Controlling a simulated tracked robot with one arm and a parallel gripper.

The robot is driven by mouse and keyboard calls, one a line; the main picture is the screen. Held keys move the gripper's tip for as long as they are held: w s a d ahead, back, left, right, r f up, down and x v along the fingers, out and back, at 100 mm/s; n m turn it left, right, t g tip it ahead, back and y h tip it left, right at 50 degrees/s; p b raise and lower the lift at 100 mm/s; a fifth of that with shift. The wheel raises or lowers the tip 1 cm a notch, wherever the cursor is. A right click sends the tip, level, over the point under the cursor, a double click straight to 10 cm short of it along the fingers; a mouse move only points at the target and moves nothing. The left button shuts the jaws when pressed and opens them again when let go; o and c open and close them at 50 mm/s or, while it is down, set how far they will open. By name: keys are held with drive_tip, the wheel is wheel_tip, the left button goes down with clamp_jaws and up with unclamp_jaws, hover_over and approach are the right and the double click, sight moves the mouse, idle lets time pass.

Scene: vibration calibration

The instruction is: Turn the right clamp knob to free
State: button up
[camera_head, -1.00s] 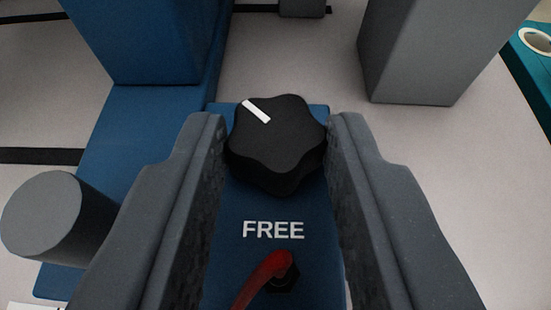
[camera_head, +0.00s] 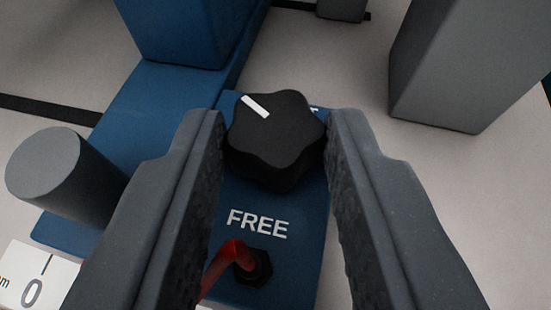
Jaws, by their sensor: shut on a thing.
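The black star-shaped clamp knob (camera_head: 275,143) sits on a blue plate (camera_head: 290,268). Its white pointer line lies at the upper left of its top face. The white word FREE (camera_head: 258,223) is printed on the plate on the near side of the knob. My gripper (camera_head: 275,135) is shut on the knob, with one grey finger on its left and one on its right. Part of another white label shows behind the knob and is mostly hidden.
A grey cylinder (camera_head: 62,175) and a scale marked 0 (camera_head: 35,280) are at left. A blue block (camera_head: 185,30) and a grey block (camera_head: 445,65) stand behind.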

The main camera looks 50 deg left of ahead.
drive_tip(key=shift+w+d+r+n+g+y+p, duration=0.15)
drive_tip(key=shift+n+g+y+p, duration=0.5)
drive_tip(key=shift+p, duration=1.55)
drive_tip(key=shift+w+d+f+n+g+y+p, duration=0.15)
drive_tip(key=shift+n+g+y+p, duration=0.2)
drive_tip(key=shift+n+g+p, duration=1.25)
drive_tip(key=p, duration=0.3)
drive_tip(key=shift+w+d+n+g+y+p, duration=0.1)
drive_tip(key=shift+w+n+g+y+p, duration=0.1)
drive_tip(key=shift+n+g+y+p, duration=0.15)
drive_tip(key=shift+w+f+n+g+y+b, duration=0.1)
drive_tip(key=shift+f+n+g+y+b, duration=0.1)
drive_tip(key=shift+n+g+b, duration=0.3)
drive_tip(key=shift+w+f+n+g+y+b, duration=0.15)
drive_tip(key=shift+n+g+b, duration=0.15)
drive_tip(key=shift+n+g, duration=0.4)
drive_tip(key=shift+r+g, duration=0.15)
drive_tip(key=shift+g, duration=0.15)
drive_tip(key=shift+r+n+g+b, duration=0.1)
drive_tip(key=shift+n+g+b, duration=0.4)
drive_tip(key=shift+b, duration=0.1)
drive_tip(key=o, duration=1)
drive_tip(key=shift+w, duration=0.1)
